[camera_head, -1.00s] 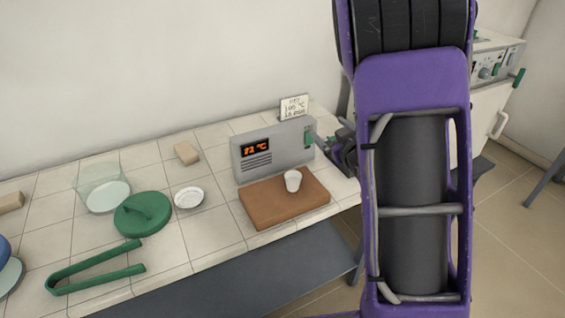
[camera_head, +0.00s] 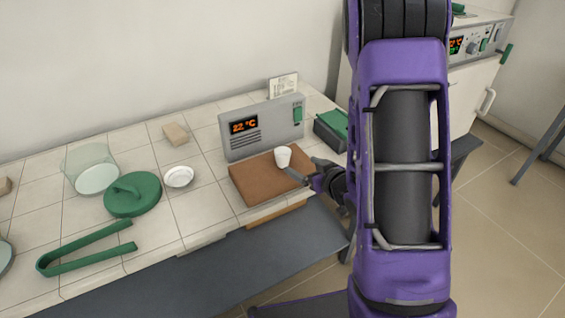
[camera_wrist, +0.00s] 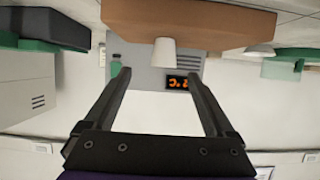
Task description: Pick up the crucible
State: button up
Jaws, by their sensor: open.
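The crucible (camera_head: 283,157) is a small white cup standing upright on the brown block (camera_head: 256,181) in front of the grey unit that reads 22 °C. My gripper (camera_head: 298,172) is at the right side of the crucible, close to it, partly hidden by my own arm. In the wrist view the picture is upside down. There the crucible (camera_wrist: 164,53) appears between and beyond the two open fingertips of my gripper (camera_wrist: 160,72), with nothing held. Whether a finger touches the crucible cannot be told.
A grey unit with a display (camera_head: 262,128) stands behind the block. A dark green-topped box (camera_head: 331,130) is to the right. A white dish (camera_head: 179,177), green lid (camera_head: 133,194), glass dish (camera_head: 91,171) and green tongs (camera_head: 86,249) lie left on the tiled bench.

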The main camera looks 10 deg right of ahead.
aim_at(287, 159)
jog(key=x, duration=1.1)
jog(key=shift+a, duration=0.4)
jog(key=shift+r, duration=0.1)
grip_shut()
